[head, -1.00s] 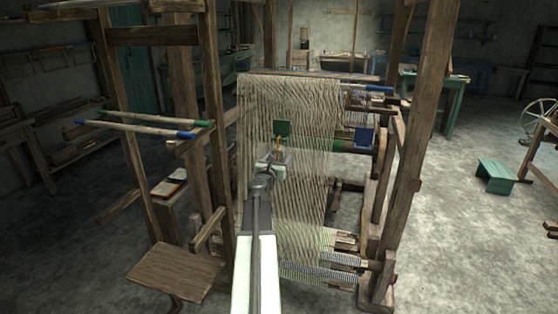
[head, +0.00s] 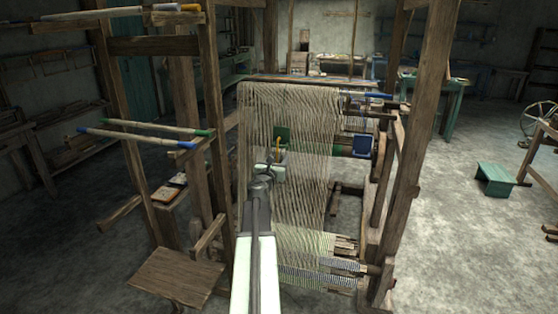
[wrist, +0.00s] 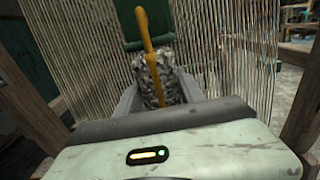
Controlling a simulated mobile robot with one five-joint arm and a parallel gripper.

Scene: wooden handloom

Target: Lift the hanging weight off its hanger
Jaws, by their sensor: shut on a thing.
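The hanging weight (wrist: 152,72) is a mottled grey, stone-like lump between the jaws in the wrist view. A yellow-orange bar (wrist: 143,28) runs up across its front to a green plate (wrist: 138,42), which seems to be the hanger. In the head view the green plate (head: 282,132) and yellow bar (head: 278,152) show small in front of the threads. My gripper (head: 272,168) is just below them; in the wrist view its grey jaws (wrist: 155,80) are shut on the weight from both sides. I cannot tell whether the bar still touches the plate.
Pale warp threads (head: 300,200) hang close behind and to the right of my gripper. Rods with coloured ends (head: 150,131) and a wooden seat (head: 175,276) are at left.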

